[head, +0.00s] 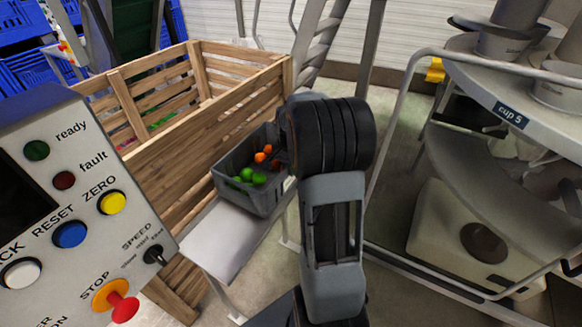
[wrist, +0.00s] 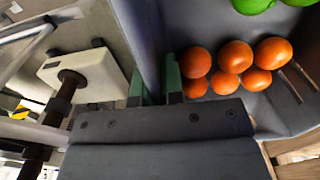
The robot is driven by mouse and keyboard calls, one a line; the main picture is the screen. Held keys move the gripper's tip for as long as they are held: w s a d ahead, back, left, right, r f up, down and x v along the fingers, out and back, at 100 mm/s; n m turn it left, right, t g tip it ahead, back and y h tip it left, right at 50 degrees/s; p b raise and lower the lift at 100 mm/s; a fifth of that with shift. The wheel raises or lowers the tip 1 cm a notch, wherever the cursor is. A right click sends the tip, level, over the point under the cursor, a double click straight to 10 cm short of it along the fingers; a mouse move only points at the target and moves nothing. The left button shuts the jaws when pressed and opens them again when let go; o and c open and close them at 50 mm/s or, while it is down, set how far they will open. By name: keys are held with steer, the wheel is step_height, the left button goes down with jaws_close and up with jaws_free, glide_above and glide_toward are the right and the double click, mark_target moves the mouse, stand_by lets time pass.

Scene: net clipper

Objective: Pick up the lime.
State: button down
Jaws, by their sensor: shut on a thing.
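Several bright green limes (head: 247,175) lie in the near left part of a grey crate (head: 227,190) in the head view. Two of them show in part at the top edge of the wrist view, one lime (wrist: 253,4) most clearly. My gripper (wrist: 156,78) has its two green fingers on either side of the crate's wall (wrist: 148,35), shut on that wall. No lime is between the fingers. In the head view my arm hides the gripper and the crate's far right part.
Several orange fruits (wrist: 234,57) lie in the crate close beside the right finger. The crate stands on a pale bench (head: 228,240) beside a slatted wooden bin (head: 205,135). A control panel (head: 70,200) is at left, a round machine (head: 500,85) at right.

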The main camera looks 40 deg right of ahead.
steer(key=shift+w+d+f, duration=0.1)
steer(key=shift+w+f, duration=0.1)
steer(key=shift+f, duration=1.6)
steer(key=c, duration=1.7)
jaws_free()
steer(key=shift+f, duration=0.15)
steer(key=o, duration=0.5)
steer(key=shift+c, duration=0.2)
